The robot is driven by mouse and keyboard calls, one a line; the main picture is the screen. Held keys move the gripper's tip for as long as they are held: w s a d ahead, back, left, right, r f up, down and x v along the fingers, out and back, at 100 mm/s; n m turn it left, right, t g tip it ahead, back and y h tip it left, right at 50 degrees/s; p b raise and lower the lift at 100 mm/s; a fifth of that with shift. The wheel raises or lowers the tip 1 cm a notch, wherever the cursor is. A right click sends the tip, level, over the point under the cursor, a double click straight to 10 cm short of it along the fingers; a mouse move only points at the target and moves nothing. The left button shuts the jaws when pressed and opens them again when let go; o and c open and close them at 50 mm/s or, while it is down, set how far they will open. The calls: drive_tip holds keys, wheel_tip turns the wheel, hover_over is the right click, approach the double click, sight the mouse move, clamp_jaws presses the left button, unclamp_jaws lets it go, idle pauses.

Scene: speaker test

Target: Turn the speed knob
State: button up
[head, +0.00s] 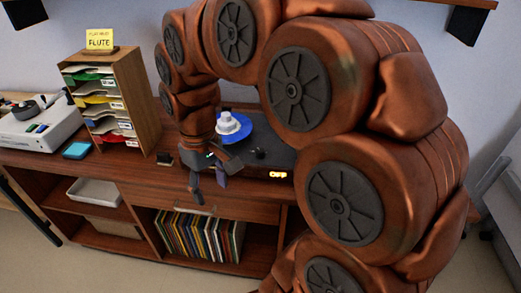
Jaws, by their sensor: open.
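A dark grey device (277,157) stands on the wooden cabinet, with a lit orange display reading OFF (278,175) on its front. A blue disc (243,127) with a white stepped piece (228,123) sits at the device's back left. A small dark knob-like shape (259,154) is on the device's top; I cannot tell whether it is the speed knob. My gripper (208,182) is open, with its fingers pointing down. In the picture it is left of the display and in front of the disc. It hides part of the device's left side, and nothing shows between its fingers.
My copper-coloured arm covers much of the right side. A wooden paper sorter (145,95) with a yellow FLUTE sign (99,38) stands left of the device. A white machine (35,125) and a blue pad (77,150) are farther left. Records (200,236) fill a lower shelf.

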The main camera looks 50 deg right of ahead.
drive_tip(key=w+d+f+m+b, duration=0.1)
drive_tip(key=w+d, duration=0.3)
drive_tip(key=d, duration=0.2)
drive_tip(key=w+d+b, duration=0.1)
drive_tip(key=w+d, duration=0.3)
drive_tip(key=d, duration=0.3)
drive_tip(key=m+t, duration=0.1)
drive_tip(key=m, duration=0.1)
hover_over(260, 150)
drive_tip(key=shift+s+a+f+b, duration=0.1)
drive_tip(key=shift+a+f+b, duration=0.05)
drive_tip(key=shift+f, duration=0.35)
drive_tip(key=shift+a+f+b, duration=0.15)
drive_tip(key=shift+f, duration=0.35)
drive_tip(key=shift+d+f, duration=0.15)
drive_tip(key=shift+d, duration=0.1)
drive_tip(key=shift+f+p, duration=0.7)
drive_tip(key=shift+f, duration=3.1)
drive_tip(key=shift+c, duration=0.3)
clamp_jaws()
